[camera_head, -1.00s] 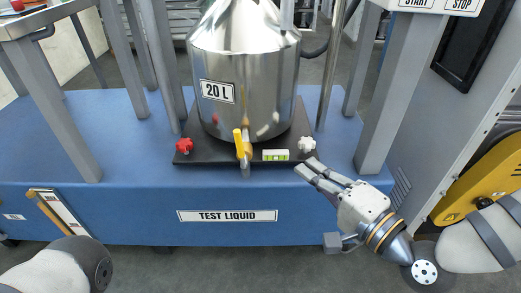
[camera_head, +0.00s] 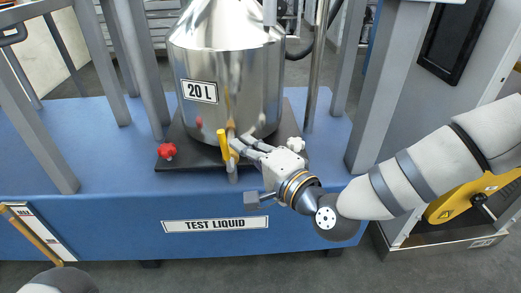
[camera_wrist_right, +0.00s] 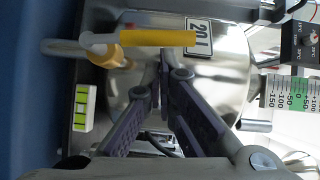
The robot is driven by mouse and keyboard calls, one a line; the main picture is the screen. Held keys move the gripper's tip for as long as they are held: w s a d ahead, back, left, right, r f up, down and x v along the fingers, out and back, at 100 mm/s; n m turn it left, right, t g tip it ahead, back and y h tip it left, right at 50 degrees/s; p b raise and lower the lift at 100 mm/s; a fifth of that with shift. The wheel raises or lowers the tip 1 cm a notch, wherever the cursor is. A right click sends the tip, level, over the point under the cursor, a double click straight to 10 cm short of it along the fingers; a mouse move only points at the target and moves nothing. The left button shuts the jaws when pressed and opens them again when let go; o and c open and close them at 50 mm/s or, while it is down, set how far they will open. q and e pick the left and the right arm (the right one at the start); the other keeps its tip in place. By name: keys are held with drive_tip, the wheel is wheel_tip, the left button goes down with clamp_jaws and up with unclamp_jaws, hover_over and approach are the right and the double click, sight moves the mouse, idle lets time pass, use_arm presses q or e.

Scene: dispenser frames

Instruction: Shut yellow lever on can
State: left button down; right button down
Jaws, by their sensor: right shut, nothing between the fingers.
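The steel can (camera_head: 205,62) with a "20 L" label stands on a dark base plate (camera_head: 195,158) on the blue bench. The yellow lever (camera_head: 223,145) sits on the tap at the can's lower front and points upward, leaning a little left in the head view. My right gripper (camera_head: 240,145) is shut and empty, just right of the lever, close to the can. In the right wrist view the lever (camera_wrist_right: 158,38) lies across the picture, beyond the closed fingertips (camera_wrist_right: 167,72); I cannot tell whether they touch it. My left gripper is out of view.
A red knob (camera_head: 167,151) and a white knob (camera_head: 295,144) sit on the plate's front corners. A spirit level (camera_wrist_right: 84,108) shows in the wrist view. Grey frame posts (camera_head: 385,95) stand on both sides.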

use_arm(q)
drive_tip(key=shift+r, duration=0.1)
use_arm(e)
drive_tip(key=shift+a+r, duration=0.1)
use_arm(q)
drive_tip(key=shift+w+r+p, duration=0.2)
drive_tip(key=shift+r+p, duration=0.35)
drive_tip(key=shift+p, duration=0.2)
use_arm(e)
drive_tip(key=shift+a+r+n+h, duration=0.15)
drive_tip(key=shift+a+n+h, duration=0.1)
drive_tip(key=shift+n+h, duration=0.05)
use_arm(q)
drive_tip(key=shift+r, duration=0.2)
use_arm(e)
drive_tip(key=shift+a, duration=0.1)
